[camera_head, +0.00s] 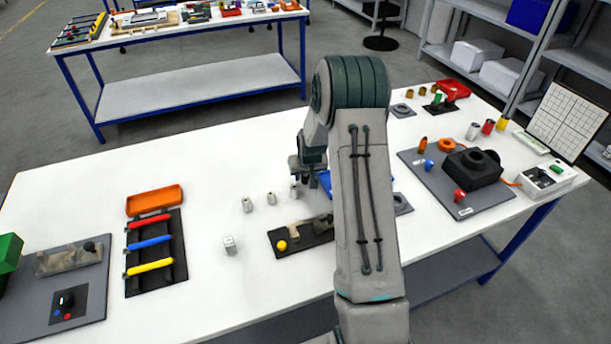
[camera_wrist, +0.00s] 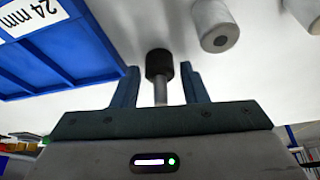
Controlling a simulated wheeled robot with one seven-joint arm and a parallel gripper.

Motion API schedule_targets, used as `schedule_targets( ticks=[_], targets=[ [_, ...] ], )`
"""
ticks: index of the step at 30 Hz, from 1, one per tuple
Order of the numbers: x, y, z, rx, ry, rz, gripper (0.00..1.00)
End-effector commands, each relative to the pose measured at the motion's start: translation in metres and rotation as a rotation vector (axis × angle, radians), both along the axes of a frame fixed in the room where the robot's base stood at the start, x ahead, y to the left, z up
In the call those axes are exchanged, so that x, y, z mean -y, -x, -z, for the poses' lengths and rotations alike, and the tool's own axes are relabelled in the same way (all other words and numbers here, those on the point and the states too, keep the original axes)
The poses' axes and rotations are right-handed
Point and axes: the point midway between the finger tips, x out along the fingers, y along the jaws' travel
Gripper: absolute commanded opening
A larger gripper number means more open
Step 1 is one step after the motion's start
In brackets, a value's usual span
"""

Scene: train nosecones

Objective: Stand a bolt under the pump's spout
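My gripper (camera_head: 308,170) is low over the white table, partly hidden behind my arm in the head view. In the wrist view its two fingers (camera_wrist: 160,88) are apart, with a bolt (camera_wrist: 160,63) between them. The bolt has a dark round head and a grey shank, and gaps show on both sides of it. Several small silver cylinders stand to the left of the gripper, one here (camera_head: 247,204); the wrist view shows a grey cylinder (camera_wrist: 214,24) near the bolt. I cannot tell for sure which thing is the pump, and I make out no spout.
A blue bin labelled "24 mm" (camera_wrist: 45,45) is close beside the gripper. A dark fixture with a yellow knob (camera_head: 281,246) lies in front. A grey board with a black block (camera_head: 472,168) is at right. An orange tray (camera_head: 155,200) and screwdriver-like tools (camera_head: 150,243) are at left.

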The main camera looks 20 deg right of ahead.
Motion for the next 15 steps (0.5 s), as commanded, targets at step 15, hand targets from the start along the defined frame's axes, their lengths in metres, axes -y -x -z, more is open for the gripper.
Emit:
schedule_targets(
  ticks=[15],
  targets=[
    [0.0000, -0.0005, 0.0009, 0.001, 0.000, 0.000, 0.02]
  ],
)
